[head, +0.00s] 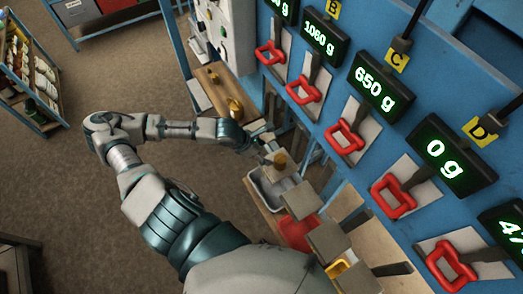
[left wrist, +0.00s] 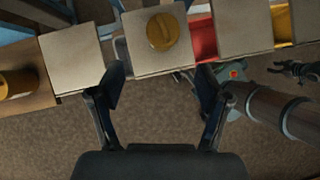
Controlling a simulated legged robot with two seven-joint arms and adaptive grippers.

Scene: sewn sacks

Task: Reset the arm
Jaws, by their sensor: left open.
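My left arm reaches across the middle of the head view. Its gripper (head: 262,140) is at the row of square beige plates, partly hidden there. In the left wrist view the two dark fingers (left wrist: 160,82) are spread wide with nothing between them. They lie just in front of a beige plate (left wrist: 143,62) that carries a round yellow-brown weight (left wrist: 162,31). The weight also shows on its plate in the head view (head: 281,158). A dark claw-like shape (left wrist: 298,70) at the right of the wrist view may be my right gripper; its state is unclear.
A blue panel has red handles (head: 304,88) and green displays reading 1060 g, 650 g and 0 g. A red bin (head: 297,232) and a grey-white bin (head: 268,188) sit below the plates. A stocked rack (head: 30,75) stands far left. Brown floor is open at left.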

